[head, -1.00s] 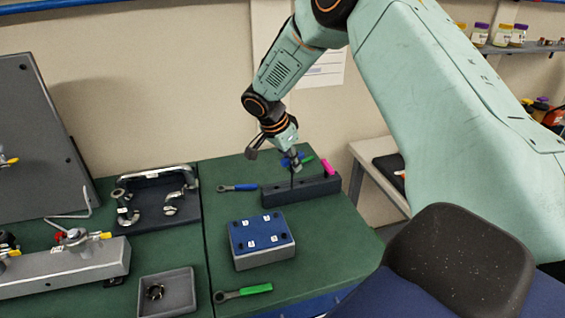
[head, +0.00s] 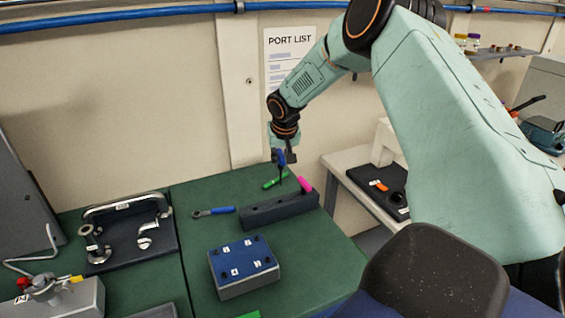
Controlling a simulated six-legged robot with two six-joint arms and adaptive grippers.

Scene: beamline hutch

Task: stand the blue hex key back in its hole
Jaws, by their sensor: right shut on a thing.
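My right gripper (head: 284,157) is shut on the blue hex key (head: 279,156). Its blue handle shows at the jaws, and a thin dark shaft seems to point down from it. The key is above the dark holder block (head: 282,208), and its lower end appears clear of the block's top. A pink-handled key (head: 304,184) stands tilted at the block's right end. My left gripper is out of view.
A green-handled tool (head: 275,181) is behind the block. A blue-topped box (head: 243,263) stands in front, and a dark tray with metal fittings (head: 130,240) is at left. Green bench top (head: 200,187) is bare behind the wrench.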

